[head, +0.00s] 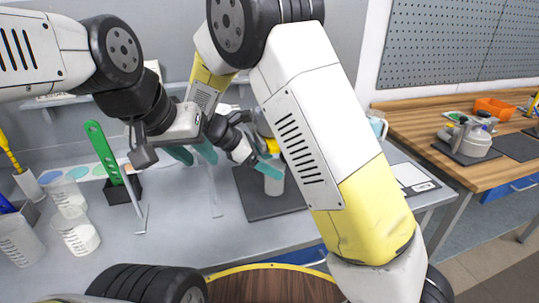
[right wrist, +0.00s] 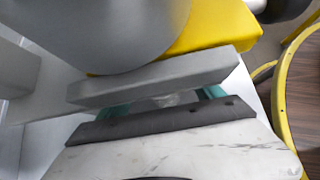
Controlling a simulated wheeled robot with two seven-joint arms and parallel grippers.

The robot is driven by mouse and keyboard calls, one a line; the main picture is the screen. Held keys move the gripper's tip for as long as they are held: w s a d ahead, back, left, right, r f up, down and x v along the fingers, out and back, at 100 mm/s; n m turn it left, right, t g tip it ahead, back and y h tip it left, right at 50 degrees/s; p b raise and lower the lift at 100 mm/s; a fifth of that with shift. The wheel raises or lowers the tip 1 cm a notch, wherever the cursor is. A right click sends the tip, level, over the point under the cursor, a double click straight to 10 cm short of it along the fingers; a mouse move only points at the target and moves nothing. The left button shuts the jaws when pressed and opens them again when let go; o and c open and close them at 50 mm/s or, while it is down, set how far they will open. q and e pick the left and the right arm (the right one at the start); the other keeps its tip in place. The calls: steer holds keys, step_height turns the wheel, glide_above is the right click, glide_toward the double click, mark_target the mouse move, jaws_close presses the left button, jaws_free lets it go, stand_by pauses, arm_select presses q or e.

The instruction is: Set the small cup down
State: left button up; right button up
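The small cup (head: 274,183) is whitish and looks upright, over or on a dark mat (head: 250,200) in the middle of the grey bench. My right gripper (head: 270,158) reaches it from the left, with a teal finger on either side of its upper part. In the right wrist view, a pale translucent piece of the cup (right wrist: 170,100) shows between the teal pads; the rest is hidden. I cannot tell whether its base touches the mat. My left gripper (head: 194,154) is open and empty, left of the right one.
Clear beakers (head: 75,232) and a green-handled tool in a black holder (head: 122,188) stand at the left. My right arm hides the bench right of the mat. A wooden bench (head: 430,130) with a device (head: 467,140) and orange bin (head: 494,107) is at right.

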steer(key=shift+r, duration=0.25)
steer(key=v, duration=1.2)
steer(key=shift+d, duration=0.1)
